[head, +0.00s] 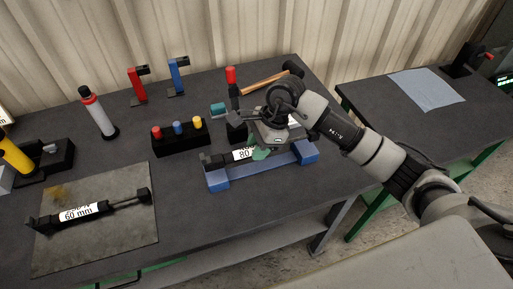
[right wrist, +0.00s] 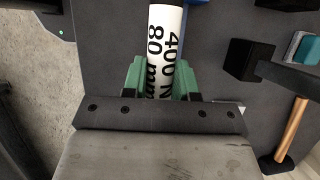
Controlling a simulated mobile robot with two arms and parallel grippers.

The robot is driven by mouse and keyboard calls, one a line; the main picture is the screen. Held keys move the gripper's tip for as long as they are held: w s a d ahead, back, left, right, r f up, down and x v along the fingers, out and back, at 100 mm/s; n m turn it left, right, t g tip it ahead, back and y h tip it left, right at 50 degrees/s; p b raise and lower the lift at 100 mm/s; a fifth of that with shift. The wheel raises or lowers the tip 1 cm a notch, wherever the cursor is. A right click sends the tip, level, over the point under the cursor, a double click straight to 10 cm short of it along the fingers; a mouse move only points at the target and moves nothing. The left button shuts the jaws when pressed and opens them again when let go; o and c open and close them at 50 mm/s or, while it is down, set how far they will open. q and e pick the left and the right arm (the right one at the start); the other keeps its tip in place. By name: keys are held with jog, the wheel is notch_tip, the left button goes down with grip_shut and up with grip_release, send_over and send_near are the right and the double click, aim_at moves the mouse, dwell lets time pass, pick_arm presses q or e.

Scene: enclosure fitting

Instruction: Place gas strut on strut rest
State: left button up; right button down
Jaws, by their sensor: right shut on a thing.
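The gas strut (head: 243,155), with a white label reading 80, is in my right gripper (head: 262,153). The right wrist view shows the green fingers closed on both sides of its label (right wrist: 166,40), which reads 400 N and 80 mm. The blue strut rest (head: 262,175) has a raised block at each end. The strut lies along the rest, over or just behind it; I cannot tell whether it touches the blocks. My gripper hides the strut's right part. A second strut (head: 85,212), labelled 60 mm, lies on a grey mat. My left gripper is not in view.
A black block with red, blue and yellow pegs (head: 181,138) stands left of the rest. Behind are a hammer (head: 264,82), a teal block (head: 218,109) and red (head: 138,84) and blue (head: 177,76) clamps. The grey mat (head: 125,245) is at the front left.

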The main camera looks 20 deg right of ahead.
jog(key=f, duration=0.1)
jog(key=w+f+p, duration=0.1)
jog(key=f, duration=0.1)
jog(key=w+f+p, duration=0.1)
jog(key=f, duration=0.1)
jog(key=shift+w+d, duration=0.15)
jog(key=shift+d, duration=0.05)
jog(key=shift+f, duration=0.2)
jog(key=shift+f+b, duration=0.1)
jog(key=shift+b, duration=0.2)
jog(key=c, duration=0.9)
grip_release()
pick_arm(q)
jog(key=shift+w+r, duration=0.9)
pick_arm(e)
jog(key=shift+o, duration=0.2)
